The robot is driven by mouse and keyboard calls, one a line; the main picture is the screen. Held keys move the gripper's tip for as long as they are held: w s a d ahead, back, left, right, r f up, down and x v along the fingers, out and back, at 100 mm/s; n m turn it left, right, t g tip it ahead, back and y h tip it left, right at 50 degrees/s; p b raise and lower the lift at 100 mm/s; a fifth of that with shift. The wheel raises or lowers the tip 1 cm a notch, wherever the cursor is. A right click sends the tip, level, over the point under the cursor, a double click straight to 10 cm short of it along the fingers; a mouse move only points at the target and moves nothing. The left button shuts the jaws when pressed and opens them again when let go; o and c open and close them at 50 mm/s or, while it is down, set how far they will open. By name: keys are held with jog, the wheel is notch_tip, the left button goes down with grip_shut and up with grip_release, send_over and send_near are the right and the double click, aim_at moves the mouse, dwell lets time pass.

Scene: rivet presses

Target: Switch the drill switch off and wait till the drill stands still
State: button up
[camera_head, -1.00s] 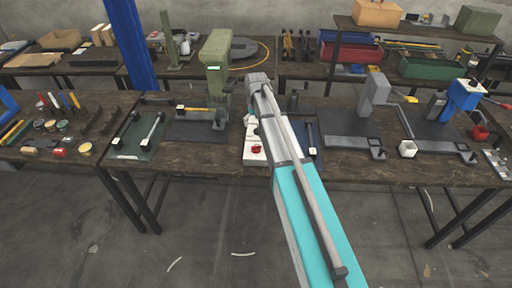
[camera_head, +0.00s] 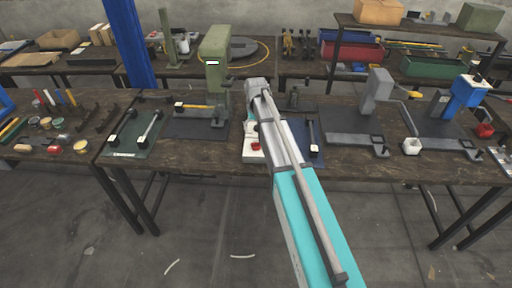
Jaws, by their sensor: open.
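My arm reaches over the middle of the bench, and its grey wrist end is beside a white base with a red part (camera_head: 255,146). I cannot tell whether this red part is the drill switch. The arm covers the right side of the white base and what stands behind it. My gripper's fingers are hidden behind the wrist and arm. No drill can be made out clearly, and no turning shows. A green press (camera_head: 214,50) stands upright on a dark mat, left of my wrist.
A green mat (camera_head: 132,139) with handled tools lies at left. A blue column (camera_head: 130,45) rises behind the bench.

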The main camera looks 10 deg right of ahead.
aim_at(256, 143)
jog(key=shift+f+b, duration=4.15)
jog(key=shift+f, duration=0.35)
jog(key=shift+d, duration=0.1)
jog(key=c, duration=1.1)
jog(key=shift+n, duration=0.5)
jog(key=n, duration=1.3)
